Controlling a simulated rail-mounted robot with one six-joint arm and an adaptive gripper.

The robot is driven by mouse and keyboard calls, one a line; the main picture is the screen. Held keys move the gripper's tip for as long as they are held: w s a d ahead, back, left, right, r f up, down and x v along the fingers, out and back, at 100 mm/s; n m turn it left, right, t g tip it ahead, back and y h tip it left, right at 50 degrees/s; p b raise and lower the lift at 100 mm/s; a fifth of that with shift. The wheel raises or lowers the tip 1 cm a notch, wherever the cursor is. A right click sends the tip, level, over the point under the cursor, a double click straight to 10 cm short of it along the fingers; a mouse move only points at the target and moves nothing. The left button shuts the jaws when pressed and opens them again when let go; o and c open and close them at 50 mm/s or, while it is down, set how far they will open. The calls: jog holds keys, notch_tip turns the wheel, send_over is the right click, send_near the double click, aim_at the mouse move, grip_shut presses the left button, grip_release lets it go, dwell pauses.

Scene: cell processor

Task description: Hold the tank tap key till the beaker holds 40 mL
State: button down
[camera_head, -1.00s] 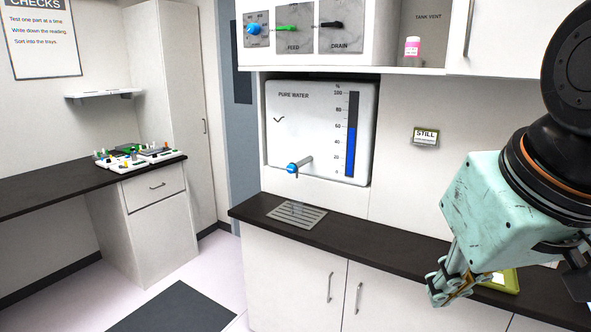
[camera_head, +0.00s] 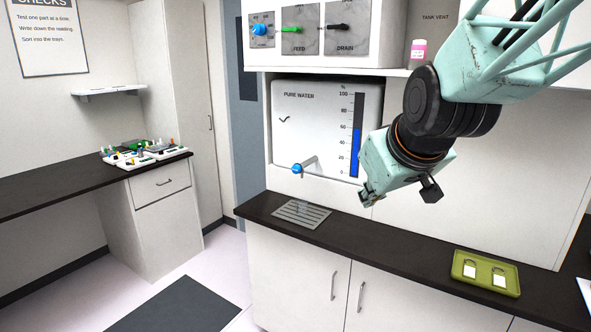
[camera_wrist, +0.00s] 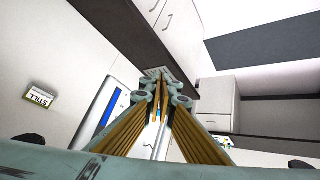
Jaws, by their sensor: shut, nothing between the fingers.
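The tap on the pure water panel (camera_head: 285,120) has a blue knob (camera_head: 297,169) and a short pale bar angled up to the right. Below it a metal drip grate (camera_head: 290,217) is set in the dark counter. A faint clear shape on the grate may be the beaker; its level cannot be read. My gripper (camera_head: 366,199) is shut and empty, right of the tap and apart from it, above the counter. In the wrist view its fingertips (camera_wrist: 161,84) meet, with a thin pale rod visible between the fingers. The tank gauge (camera_head: 356,135) shows blue to about 55 percent.
A green tray (camera_head: 485,274) with two white-labelled items lies on the counter at right. Feed (camera_head: 292,28) and drain (camera_head: 339,28) valves are above. The counter between grate and tray is clear.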

jog(key=w+a+f+n+t+y+p, duration=0.15)
jog(key=w+a, duration=0.45)
jog(key=w, duration=0.6)
jog(key=w+a+f+n+t+p, duration=0.1)
jog(key=w+a+n+t+p, duration=0.15)
jog(key=w+a, duration=0.65)
jog(key=w+a+f+n+t+y+p, duration=0.1)
jog(key=w+a+f+n+t+p, duration=0.1)
jog(key=w+a+f, duration=0.3)
jog(key=w+a+f+n+t+y+p, duration=0.1)
jog(key=w+a+f, duration=0.4)
jog(key=w, duration=0.5)
jog(key=shift+n+t+p, duration=0.5)
jog(key=shift+n+p, duration=0.05)
jog(key=shift+n, duration=0.15)
jog(key=shift+w, duration=0.1)
jog(key=shift+w, duration=0.1)
